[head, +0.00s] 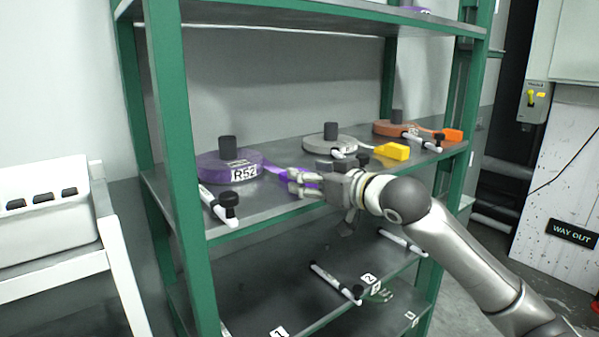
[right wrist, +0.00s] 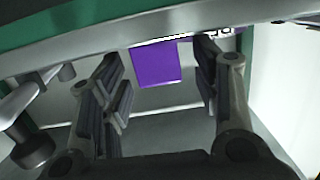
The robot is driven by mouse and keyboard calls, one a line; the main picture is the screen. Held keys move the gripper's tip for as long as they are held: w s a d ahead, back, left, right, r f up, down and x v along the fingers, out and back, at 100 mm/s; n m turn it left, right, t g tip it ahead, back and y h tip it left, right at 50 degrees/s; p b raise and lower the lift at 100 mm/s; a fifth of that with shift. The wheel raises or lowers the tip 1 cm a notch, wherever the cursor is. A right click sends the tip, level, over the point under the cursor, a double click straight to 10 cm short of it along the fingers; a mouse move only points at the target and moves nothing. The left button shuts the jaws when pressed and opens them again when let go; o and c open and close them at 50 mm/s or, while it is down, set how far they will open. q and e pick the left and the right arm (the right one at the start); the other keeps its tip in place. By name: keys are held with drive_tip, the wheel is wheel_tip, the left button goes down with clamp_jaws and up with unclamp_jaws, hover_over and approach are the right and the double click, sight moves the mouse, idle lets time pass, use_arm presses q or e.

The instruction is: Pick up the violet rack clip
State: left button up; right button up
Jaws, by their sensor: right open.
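The violet rack clip (right wrist: 155,64) is a flat-faced violet block in the right wrist view. It shows between the two spread fingers of my right gripper (right wrist: 158,75), nearer the left finger, with a gap to either side. In the head view the clip (head: 313,183) is mostly hidden behind my right gripper (head: 302,184), at the front of the middle shelf. It sits at the end of the strap from the violet webbing roll (head: 212,172), which has an R52 label. My right gripper is open and empty. My left gripper is not in view.
The middle shelf (head: 270,207) also carries a grey roll with a yellow clip (head: 392,151) and an orange roll with an orange clip (head: 453,134). A white bar with a black knob (head: 229,199) lies left of my gripper. Green posts (head: 181,170) frame the rack.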

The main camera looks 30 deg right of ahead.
sight(283, 176)
drive_tip(key=shift+w+a+f+p, duration=0.1)
drive_tip(key=shift+w+f+p, duration=0.1)
drive_tip(key=shift+w, duration=0.5)
drive_tip(key=shift+w+f+p, duration=0.1)
drive_tip(key=shift+w+p, duration=0.05)
drive_tip(key=shift+w, duration=0.5)
drive_tip(key=shift+s+r, duration=0.1)
drive_tip(key=c, duration=1.1)
drive_tip(key=shift+r, duration=0.15)
